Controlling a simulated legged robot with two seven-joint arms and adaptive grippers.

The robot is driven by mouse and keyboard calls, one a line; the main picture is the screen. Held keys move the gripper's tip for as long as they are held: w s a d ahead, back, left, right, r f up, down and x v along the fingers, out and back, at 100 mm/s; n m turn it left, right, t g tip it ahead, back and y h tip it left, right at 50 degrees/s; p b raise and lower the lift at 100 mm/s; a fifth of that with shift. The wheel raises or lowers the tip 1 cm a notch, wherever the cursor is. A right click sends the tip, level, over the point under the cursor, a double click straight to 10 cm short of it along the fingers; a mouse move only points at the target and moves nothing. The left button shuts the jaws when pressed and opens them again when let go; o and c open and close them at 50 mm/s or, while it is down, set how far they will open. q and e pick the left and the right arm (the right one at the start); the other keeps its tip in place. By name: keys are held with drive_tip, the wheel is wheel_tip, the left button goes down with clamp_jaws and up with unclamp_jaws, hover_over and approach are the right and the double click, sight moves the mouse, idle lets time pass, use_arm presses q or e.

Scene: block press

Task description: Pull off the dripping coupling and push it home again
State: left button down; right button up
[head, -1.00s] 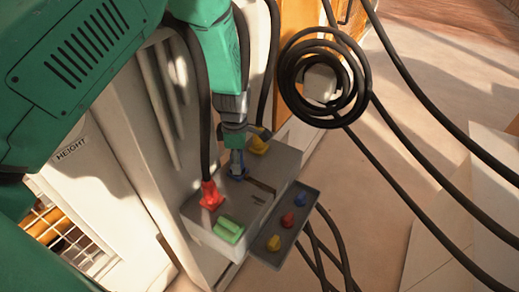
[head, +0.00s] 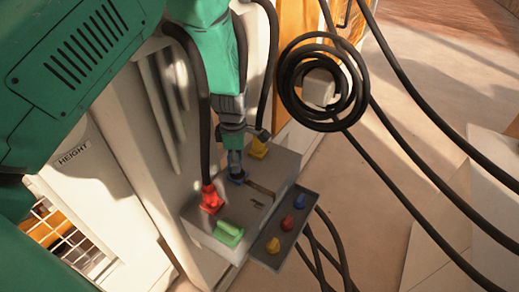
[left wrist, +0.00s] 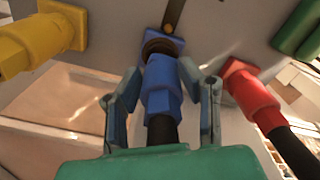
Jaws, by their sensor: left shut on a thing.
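The blue coupling (left wrist: 162,88) is on the end of a dark hose. My left gripper (left wrist: 163,90) is shut on it, one finger on each side. Beyond its front end a dark ring shows against the blue square socket plate (left wrist: 176,46) on the grey block. The coupling looks drawn off the plate, but I cannot tell whether it still touches. In the head view my left gripper (head: 234,150) comes down from above over the block (head: 262,185), and the blue plate (head: 236,181) shows beneath it. I see no clear drip. My right gripper is not in view.
A red coupling (head: 212,199) and a yellow coupling (head: 258,149) sit on the block either side of the blue one, with dark hoses. A green piece (head: 228,234) is at its near edge. A side tray (head: 279,230) carries coloured knobs. A coiled hose (head: 286,82) hangs right.

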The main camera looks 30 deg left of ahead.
use_arm(q)
drive_tip(key=shift+r, duration=0.4)
drive_tip(key=shift+a+r+p, duration=0.1)
drive_tip(key=shift+r+p, duration=0.35)
drive_tip(key=shift+p, duration=0.2)
drive_tip(key=shift+r+p, duration=0.85)
drive_tip(key=shift+r, duration=0.2)
drive_tip(key=shift+r, duration=0.1)
drive_tip(key=shift+w+d+f+b, duration=0.15)
drive_tip(key=shift+f+b, duration=0.25)
drive_tip(key=shift+f, duration=0.5)
drive_tip(key=shift+w+d+f+b, duration=0.1)
drive_tip(key=shift+d+f+b, duration=0.25)
drive_tip(key=shift+f, duration=0.55)
drive_tip(key=shift+a, duration=0.1)
drive_tip(key=shift+s+p, duration=0.1)
drive_tip(key=shift+p, duration=0.4)
drive_tip(key=shift+f+b, duration=0.4)
drive_tip(key=shift+f, duration=0.25)
